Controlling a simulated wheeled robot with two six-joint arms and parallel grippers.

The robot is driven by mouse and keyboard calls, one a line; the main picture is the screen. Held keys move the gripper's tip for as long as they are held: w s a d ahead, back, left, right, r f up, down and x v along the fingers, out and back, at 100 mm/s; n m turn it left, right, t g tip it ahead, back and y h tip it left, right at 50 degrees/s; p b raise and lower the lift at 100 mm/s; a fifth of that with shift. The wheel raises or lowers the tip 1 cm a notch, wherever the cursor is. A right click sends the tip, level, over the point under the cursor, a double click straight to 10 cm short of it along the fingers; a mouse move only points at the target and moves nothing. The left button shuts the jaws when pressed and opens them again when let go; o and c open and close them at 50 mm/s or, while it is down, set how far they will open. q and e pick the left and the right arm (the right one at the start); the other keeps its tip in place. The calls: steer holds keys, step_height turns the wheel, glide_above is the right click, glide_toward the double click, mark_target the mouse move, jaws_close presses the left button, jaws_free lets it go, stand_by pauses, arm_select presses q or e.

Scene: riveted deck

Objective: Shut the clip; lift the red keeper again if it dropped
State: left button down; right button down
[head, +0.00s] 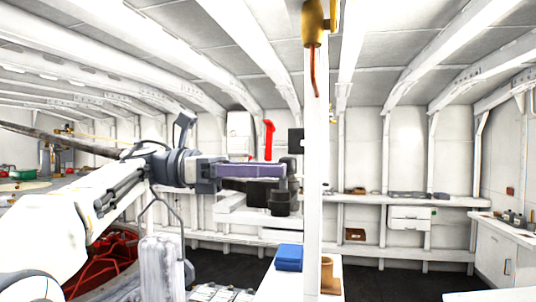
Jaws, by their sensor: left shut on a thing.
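My left gripper (292,184) reaches in from the left and is shut at the near side of the white post (316,190). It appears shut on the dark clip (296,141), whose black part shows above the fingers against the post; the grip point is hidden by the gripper. The red keeper (268,138) stands upright just above my purple gripper body, with its top bent to the right. My right gripper is not in view.
A brass fitting (314,24) with a copper tube hangs on the post above. A blue box (289,257) and a tan cup-like object (329,278) are on a white surface below. A grey-white case (162,268) stands lower left. Shelves line the back wall.

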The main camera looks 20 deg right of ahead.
arm_select(q)
steer(key=shift+w+r+m+g+y+p, duration=0.1)
steer(key=shift+w+m+g+y+p, duration=0.05)
steer(key=shift+m+g+y+p, duration=0.55)
steer(key=shift+c, duration=1.6)
jaws_free()
